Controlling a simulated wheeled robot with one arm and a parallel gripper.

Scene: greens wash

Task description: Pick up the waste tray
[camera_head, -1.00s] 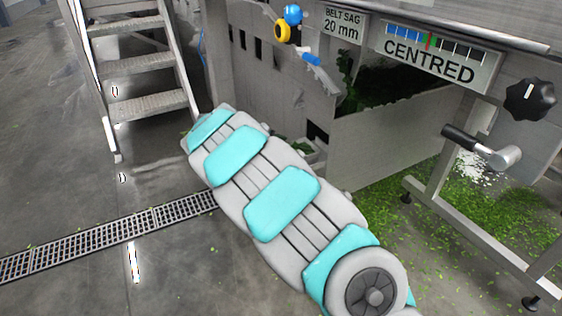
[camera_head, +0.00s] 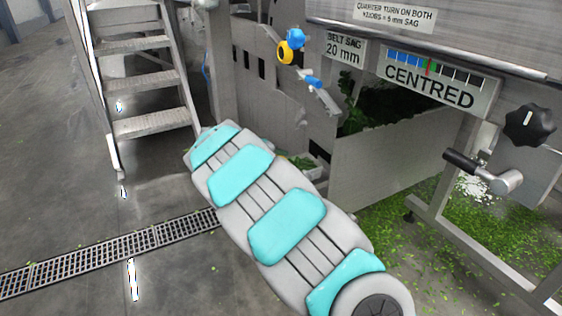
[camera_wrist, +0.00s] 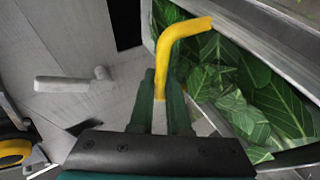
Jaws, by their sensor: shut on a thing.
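In the wrist view, my gripper (camera_wrist: 160,98) has dark green fingers shut on a bent yellow handle (camera_wrist: 185,32). The handle stands up between the fingers and bends right over a metal tray (camera_wrist: 206,120) full of green leaves, which looks like the waste tray. Whether the handle joins this tray is not clear. In the head view my grey and turquoise arm reaches toward the machine and hides my gripper. A few leaves show just past the arm's far end, but the tray cannot be made out clearly there.
Metal steps (camera_head: 150,83) stand at left, and a floor drain grate (camera_head: 110,252) crosses in front. The machine has a grey panel (camera_head: 385,160), a "CENTRED" sign (camera_head: 428,93), a black knob (camera_head: 528,124) and a crank handle (camera_head: 483,174). Leaves litter the floor under its frame.

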